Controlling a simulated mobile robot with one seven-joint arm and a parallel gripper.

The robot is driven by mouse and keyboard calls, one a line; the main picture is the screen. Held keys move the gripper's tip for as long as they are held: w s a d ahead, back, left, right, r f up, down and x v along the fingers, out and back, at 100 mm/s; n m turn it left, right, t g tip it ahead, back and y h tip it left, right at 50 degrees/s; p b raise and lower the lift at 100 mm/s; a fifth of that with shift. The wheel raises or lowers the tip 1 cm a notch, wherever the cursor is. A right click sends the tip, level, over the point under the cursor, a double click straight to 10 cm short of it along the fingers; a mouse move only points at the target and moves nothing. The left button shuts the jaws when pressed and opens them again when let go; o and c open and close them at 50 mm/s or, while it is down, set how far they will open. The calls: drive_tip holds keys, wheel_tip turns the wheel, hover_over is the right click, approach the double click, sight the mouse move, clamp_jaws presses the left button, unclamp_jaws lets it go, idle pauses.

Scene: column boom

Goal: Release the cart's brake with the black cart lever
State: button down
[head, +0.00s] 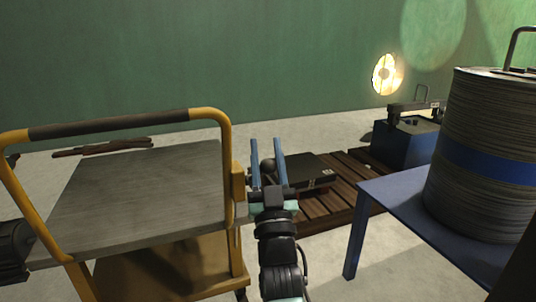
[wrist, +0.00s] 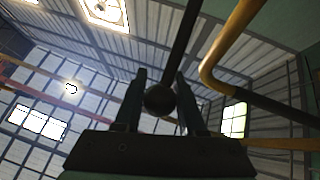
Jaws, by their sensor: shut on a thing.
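The cart (head: 140,185) has a yellow tube frame and a grey deck and stands at the left in the head view. My gripper (head: 265,142) is just right of the cart's near right post, its two blue fingers pointing away from me. The black round knob of the cart lever (head: 267,166) sits between the fingers. In the wrist view the knob (wrist: 158,100) is between my fingers (wrist: 160,76), and its dark rod runs up and slightly right. My gripper is shut on the lever. The lever's lower end is hidden in the head view.
A blue table (head: 385,190) with a large ribbed drum (head: 490,150) stands at the right. A wooden pallet (head: 345,175) with a dark case (head: 312,170) lies beyond my gripper. A lit lamp (head: 386,74) stands behind. Open floor shows between cart and table.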

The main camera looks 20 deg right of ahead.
drive_tip(key=shift+s+d+f, duration=0.1)
drive_tip(key=shift+s+f, duration=1.1)
drive_tip(key=shift+f, duration=0.05)
drive_tip(key=shift+s+f, duration=0.35)
drive_tip(key=shift+f, duration=0.45)
drive_tip(key=c, duration=0.8)
unclamp_jaws()
drive_tip(key=p, duration=0.5)
approach(272, 170)
drive_tip(key=f, duration=0.1)
drive_tip(key=s+f, duration=0.1)
drive_tip(key=f, duration=0.2)
drive_tip(key=shift+s, duration=0.4)
